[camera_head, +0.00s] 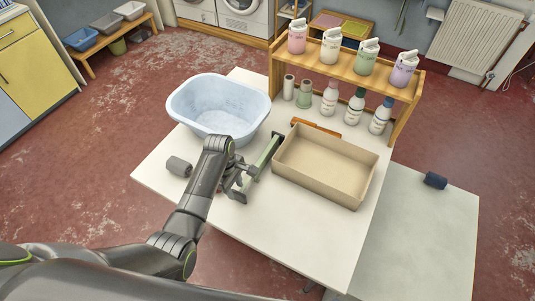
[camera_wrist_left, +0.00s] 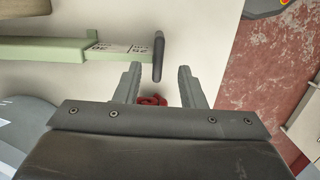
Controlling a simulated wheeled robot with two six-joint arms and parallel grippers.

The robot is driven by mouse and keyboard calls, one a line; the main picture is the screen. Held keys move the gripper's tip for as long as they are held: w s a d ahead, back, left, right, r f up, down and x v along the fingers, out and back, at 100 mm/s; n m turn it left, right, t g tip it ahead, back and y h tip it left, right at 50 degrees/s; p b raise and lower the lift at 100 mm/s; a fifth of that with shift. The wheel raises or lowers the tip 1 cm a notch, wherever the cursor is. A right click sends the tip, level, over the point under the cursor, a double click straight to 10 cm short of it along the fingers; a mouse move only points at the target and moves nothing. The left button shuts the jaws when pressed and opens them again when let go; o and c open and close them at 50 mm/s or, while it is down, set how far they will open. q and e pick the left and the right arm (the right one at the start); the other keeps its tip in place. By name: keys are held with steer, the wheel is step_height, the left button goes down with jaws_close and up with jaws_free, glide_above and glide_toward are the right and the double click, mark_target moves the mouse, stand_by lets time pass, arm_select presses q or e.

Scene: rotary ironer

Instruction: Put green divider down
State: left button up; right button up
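The green divider (camera_head: 268,151) is a long pale green bar beside the left side of the beige tray (camera_head: 308,183) on the white table. In the left wrist view the divider (camera_wrist_left: 50,48) comes in from the left, with a white printed label and a dark upright end piece (camera_wrist_left: 158,58). My left gripper (camera_head: 236,186) is at the divider's near end. In the wrist view its fingers (camera_wrist_left: 159,70) are apart, with the dark end piece between the tips and a gap on each side. Whether the divider rests on the table is unclear. My right gripper is not in view.
A pale blue basin (camera_head: 218,105) and a grey roll (camera_head: 178,167) are on the table left of the divider. A wooden shelf (camera_head: 345,63) with bottles stands behind the tray. A dark blue roll (camera_head: 435,180) lies on the grey side table. The white table's front is clear.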

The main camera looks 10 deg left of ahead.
mark_target(238, 192)
arm_select(q)
steer(key=shift+d+f, duration=0.25)
steer(key=shift+f, duration=0.95)
steer(key=shift+d+f, duration=0.25)
steer(key=shift+f, duration=0.95)
jaws_close()
